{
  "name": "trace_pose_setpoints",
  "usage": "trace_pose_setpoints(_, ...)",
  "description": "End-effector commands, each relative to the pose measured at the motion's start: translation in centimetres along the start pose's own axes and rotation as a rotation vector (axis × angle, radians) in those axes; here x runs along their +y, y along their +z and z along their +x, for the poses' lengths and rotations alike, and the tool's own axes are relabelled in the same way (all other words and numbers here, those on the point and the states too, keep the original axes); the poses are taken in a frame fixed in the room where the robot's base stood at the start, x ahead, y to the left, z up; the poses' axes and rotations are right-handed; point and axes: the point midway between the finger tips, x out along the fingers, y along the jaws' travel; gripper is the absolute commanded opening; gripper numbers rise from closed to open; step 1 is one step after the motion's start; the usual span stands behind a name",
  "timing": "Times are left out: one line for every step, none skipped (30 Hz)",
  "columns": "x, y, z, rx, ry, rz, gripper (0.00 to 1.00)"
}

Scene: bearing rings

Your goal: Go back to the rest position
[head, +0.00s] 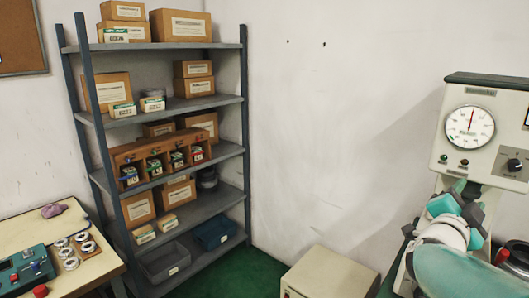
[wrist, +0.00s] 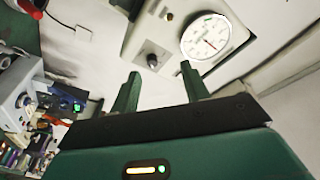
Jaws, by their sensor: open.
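My gripper (wrist: 159,70) shows in the wrist view with its two green fingers spread apart and nothing between them. Beyond the fingers, a pale machine with a round dial gauge (wrist: 206,37) shows tilted in the picture. In the head view my teal and white arm is folded at the right, in front of the same gauge machine (head: 478,98); I cannot make out the fingers there. Several metal bearing rings (head: 87,247) lie on the table (head: 95,275) at the lower left, far from my arm.
A grey metal shelf rack (head: 215,147) with cardboard boxes, a wooden compartment rack (head: 130,155) and blue bins stands against the back wall. A teal device (head: 20,272) and a purple cloth (head: 54,210) are on the table. A beige cabinet (head: 325,278) stands at the bottom middle, with green floor beside it.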

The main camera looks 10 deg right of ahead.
Motion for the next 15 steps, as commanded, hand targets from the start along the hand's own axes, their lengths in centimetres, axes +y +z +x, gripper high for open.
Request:
trace_pose_setpoints(-1.5, 1.4, -1.0, -0.082, -0.038, -0.011, 0.46)
trace_pose_setpoints(-2.4, 2.4, -1.7, -0.140, -0.062, -0.023, 0.46)
trace_pose_setpoints(-3.6, 3.9, -2.9, -0.224, -0.096, -0.043, 0.46)
trace_pose_setpoints(-4.4, 5.0, -3.9, -0.288, -0.123, -0.062, 0.46)
trace_pose_setpoints(-5.2, 6.1, -5.0, -0.352, -0.149, -0.082, 0.46)
trace_pose_setpoints(-6.2, 7.5, -6.6, -0.435, -0.184, -0.114, 0.46)
trace_pose_setpoints(-6.8, 8.4, -7.9, -0.496, -0.210, -0.140, 0.46)
trace_pose_setpoints(-7.3, 9.3, -9.3, -0.557, -0.234, -0.168, 0.46)
trace_pose_setpoints(-7.8, 10.5, -11.2, -0.636, -0.267, -0.208, 0.46)
trace_pose_setpoints(-8.2, 11.2, -12.7, -0.692, -0.291, -0.240, 0.46)
trace_pose_setpoints(-8.4, 11.9, -14.2, -0.749, -0.314, -0.274, 0.46)
trace_pose_setpoints(-8.5, 12.8, -16.2, -0.823, -0.343, -0.322, 0.46)
trace_pose_setpoints(-8.5, 13.3, -17.8, -0.877, -0.364, -0.361, 0.46)
trace_pose_setpoints(-8.3, 13.8, -19.3, -0.930, -0.384, -0.401, 0.46)
trace_pose_setpoints(-8.1, 14.2, -21.4, -0.996, -0.409, -0.456, 0.46)
